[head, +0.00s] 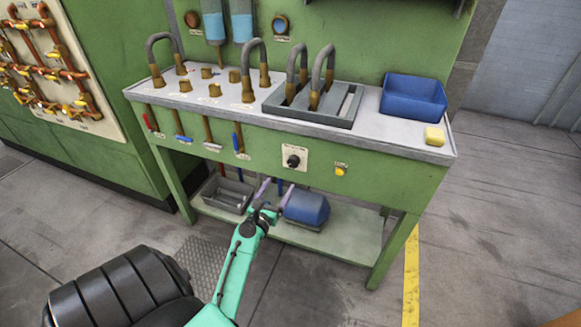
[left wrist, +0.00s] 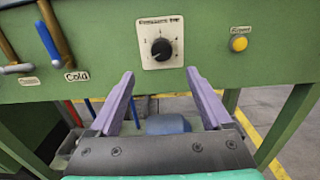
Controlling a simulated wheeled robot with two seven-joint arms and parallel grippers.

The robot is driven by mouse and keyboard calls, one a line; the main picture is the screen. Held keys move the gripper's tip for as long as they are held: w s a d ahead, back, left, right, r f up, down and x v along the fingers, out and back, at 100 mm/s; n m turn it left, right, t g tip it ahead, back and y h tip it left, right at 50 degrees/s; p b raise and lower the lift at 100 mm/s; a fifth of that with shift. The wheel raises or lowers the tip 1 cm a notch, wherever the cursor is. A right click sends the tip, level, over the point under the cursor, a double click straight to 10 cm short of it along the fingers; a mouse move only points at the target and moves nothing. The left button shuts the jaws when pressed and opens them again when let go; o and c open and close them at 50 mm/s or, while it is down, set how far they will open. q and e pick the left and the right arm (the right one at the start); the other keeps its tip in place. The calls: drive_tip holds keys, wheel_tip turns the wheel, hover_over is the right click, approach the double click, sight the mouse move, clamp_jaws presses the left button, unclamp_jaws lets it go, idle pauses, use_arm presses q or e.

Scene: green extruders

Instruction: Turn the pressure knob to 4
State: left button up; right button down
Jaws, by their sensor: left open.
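The pressure knob (head: 293,161) is a small black dial on a white plate on the green front panel of the bench. In the left wrist view the knob (left wrist: 161,48) is straight ahead, above and between the fingertips, with small numbers around it. The exact number it points at is too small to read surely. My left gripper (head: 275,187) is open and empty, its two purple fingers apart. It is in front of the panel and lower than the knob, not touching it. The fingers also show in the left wrist view (left wrist: 160,92). My right gripper is not in view.
A yellow button (head: 340,171) is right of the knob. Levers (head: 238,140) with red, blue and white handles hang to its left. A blue bin (head: 413,97) and yellow sponge (head: 434,136) are on the bench top. A blue container (head: 307,207) and grey tray (head: 228,195) are on the lower shelf.

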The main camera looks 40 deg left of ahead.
sight(292, 164)
use_arm(q)
drive_tip(key=x, duration=1)
drive_tip(key=shift+w+b, duration=0.3)
drive_tip(key=shift+w, duration=0.05)
clamp_jaws()
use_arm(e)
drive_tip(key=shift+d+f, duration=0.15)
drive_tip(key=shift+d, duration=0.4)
